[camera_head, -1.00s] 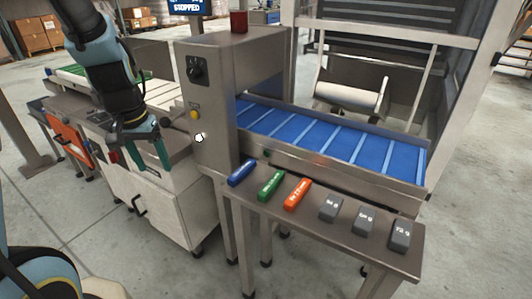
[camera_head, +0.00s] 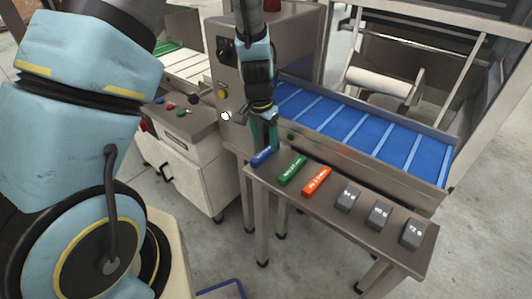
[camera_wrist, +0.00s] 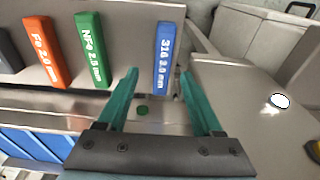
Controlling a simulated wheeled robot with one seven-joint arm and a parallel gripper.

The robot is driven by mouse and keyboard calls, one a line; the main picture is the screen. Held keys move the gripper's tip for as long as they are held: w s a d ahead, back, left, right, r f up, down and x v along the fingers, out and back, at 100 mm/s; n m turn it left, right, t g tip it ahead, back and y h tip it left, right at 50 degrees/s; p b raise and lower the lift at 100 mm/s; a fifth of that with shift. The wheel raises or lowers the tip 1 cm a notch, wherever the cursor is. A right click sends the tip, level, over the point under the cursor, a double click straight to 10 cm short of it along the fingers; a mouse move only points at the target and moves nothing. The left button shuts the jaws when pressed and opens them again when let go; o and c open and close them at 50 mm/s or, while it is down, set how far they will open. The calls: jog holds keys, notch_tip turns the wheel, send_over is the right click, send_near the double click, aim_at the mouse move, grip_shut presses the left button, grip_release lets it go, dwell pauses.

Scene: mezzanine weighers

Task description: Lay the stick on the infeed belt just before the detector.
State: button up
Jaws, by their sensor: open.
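Three sticks lie in a row on a narrow steel shelf (camera_head: 262,183): a blue stick (camera_head: 263,157) marked 316, a green stick (camera_head: 290,170) marked NFe and an orange stick (camera_head: 317,181) marked Fe. My gripper (camera_head: 264,147) is open and empty at the blue stick, pointing down. In the wrist view, the blue stick (camera_wrist: 164,50) lies ahead of and between the two green fingertips (camera_wrist: 158,75). The grey detector housing (camera_head: 283,42) stands behind the shelf. A blue cleated belt (camera_head: 365,133) runs from its right side. A pale slatted belt (camera_head: 192,66) lies on its left.
Several grey weights, one of them here (camera_head: 380,216), lie on the shelf right of the sticks. A control panel with buttons (camera_head: 180,108) sits on a white cabinet (camera_head: 190,170) at left. A metal side rail (camera_head: 350,162) borders the blue belt's front.

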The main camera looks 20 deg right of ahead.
aim_at(265, 151)
jog(key=shift+w+d+f+p, duration=0.1)
jog(key=shift+w+f+p, duration=0.15)
jog(key=shift+f, duration=0.9)
jog(key=shift+w+d+f+p, duration=0.1)
jog(key=shift+f+p, duration=0.1)
jog(key=shift+f, duration=0.9)
jog(key=shift+c, duration=0.3)
grip_shut()
